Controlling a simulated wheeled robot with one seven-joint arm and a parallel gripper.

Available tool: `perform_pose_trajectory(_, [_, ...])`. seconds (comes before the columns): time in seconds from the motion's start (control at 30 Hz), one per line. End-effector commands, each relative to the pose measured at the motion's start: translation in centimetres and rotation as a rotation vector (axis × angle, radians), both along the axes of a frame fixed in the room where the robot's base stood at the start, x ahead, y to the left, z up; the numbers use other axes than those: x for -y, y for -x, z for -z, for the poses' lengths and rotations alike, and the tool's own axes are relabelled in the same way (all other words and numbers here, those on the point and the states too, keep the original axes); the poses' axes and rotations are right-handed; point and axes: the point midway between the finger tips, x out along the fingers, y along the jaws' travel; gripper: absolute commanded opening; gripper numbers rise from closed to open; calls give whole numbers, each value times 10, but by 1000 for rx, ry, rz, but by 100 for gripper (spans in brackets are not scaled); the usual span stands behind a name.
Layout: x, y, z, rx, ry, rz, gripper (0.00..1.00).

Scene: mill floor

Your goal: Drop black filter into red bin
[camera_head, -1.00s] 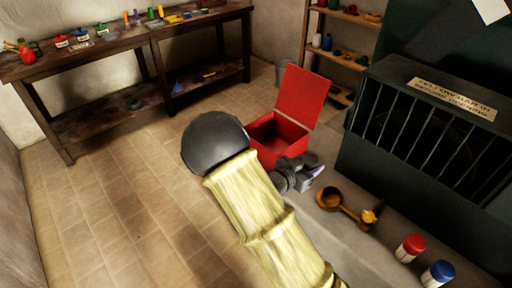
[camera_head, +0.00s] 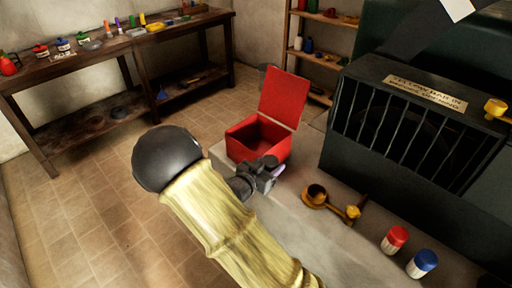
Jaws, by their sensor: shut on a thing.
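The red bin (camera_head: 246,141) stands on the grey ledge with its lid (camera_head: 284,98) raised and its top open. My gripper (camera_head: 268,174) is just in front of the bin in the picture, over the ledge and outside the bin's opening. It is shut on a small dark thing, taken as the black filter. That thing blends with the grey jaws, so its outline is unclear. A small purple-grey patch shows at the jaws' right side. My arm hides part of the ledge.
A yellow tool (camera_head: 335,204) with a round cup lies on the ledge. Red-capped (camera_head: 394,240) and blue-capped (camera_head: 422,264) jars stand at the right. A dark barred machine (camera_head: 400,125) rises behind them. A cluttered wooden bench (camera_head: 100,62) stands back left.

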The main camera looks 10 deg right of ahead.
Motion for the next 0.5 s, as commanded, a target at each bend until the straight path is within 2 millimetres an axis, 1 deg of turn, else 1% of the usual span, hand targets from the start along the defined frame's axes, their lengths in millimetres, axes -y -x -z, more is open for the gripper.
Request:
perform_pose_trajectory(0.37, [-1,0,0,1,0,-2,24])
perform_pose_trajectory(0.5, [3,-1,1,-1,1,-22,24])
